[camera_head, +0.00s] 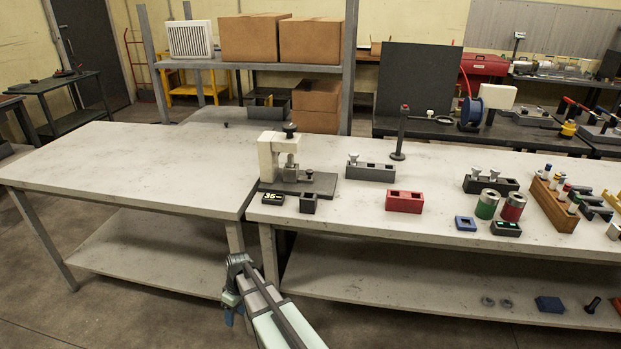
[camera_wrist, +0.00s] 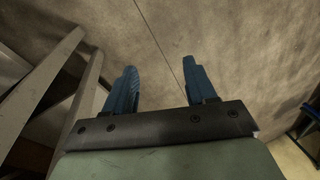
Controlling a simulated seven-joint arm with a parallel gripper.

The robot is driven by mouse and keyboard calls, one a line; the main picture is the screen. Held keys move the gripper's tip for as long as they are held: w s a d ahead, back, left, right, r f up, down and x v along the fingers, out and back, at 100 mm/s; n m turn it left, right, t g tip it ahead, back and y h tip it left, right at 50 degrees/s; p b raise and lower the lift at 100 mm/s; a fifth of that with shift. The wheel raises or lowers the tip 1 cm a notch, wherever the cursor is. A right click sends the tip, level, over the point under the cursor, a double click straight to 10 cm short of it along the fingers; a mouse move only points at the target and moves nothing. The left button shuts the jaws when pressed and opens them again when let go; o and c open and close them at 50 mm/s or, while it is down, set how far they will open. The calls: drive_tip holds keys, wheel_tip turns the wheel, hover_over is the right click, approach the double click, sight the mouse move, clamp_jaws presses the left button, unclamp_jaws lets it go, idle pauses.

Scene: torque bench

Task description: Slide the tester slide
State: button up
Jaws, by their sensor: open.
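A tester-like device (camera_head: 270,158) with a pale upright frame, a black knob on top and a dark base plate stands at the left front of the right-hand table. I cannot make out for sure which of its parts is the slide. A small black display (camera_head: 273,198) reading 35 sits at its front left. My gripper (camera_wrist: 162,88) is open and empty, its two blue fingers apart above bare floor. In the head view, my gripper (camera_head: 229,309) hangs low in front of the tables, below the tabletop and apart from the device.
The left table (camera_head: 120,155) is almost bare. Near the device stand a small dark block (camera_head: 308,203), a red block (camera_head: 404,201) and a grey block (camera_head: 370,171) with fittings. A black post (camera_head: 402,135) rises behind. Table legs (camera_head: 268,255) stand close to my gripper.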

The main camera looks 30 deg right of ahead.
drive_tip(key=w+d+r+n+t, duration=0.1)
drive_tip(key=w+r, duration=0.5)
drive_tip(key=r, duration=0.3)
drive_tip(key=w+d+r+n+t+y, duration=0.1)
drive_tip(key=w+d+r+n+t, duration=0.1)
drive_tip(key=w+r, duration=0.55)
drive_tip(key=w+d+r+n+t, duration=0.1)
drive_tip(key=w+r, duration=0.3)
drive_tip(key=r, duration=0.6)
wheel_tip(320, 180, up, 19)
drive_tip(key=m+t+h, duration=0.1)
drive_tip(key=m+h, duration=0.3)
drive_tip(key=m, duration=0.6)
hover_over(310, 171)
drive_tip(key=s, duration=0.6)
drive_tip(key=x, duration=1.4)
drive_tip(key=shift+w+a, duration=0.2)
drive_tip(key=shift+a, duration=0.05)
clamp_jaws()
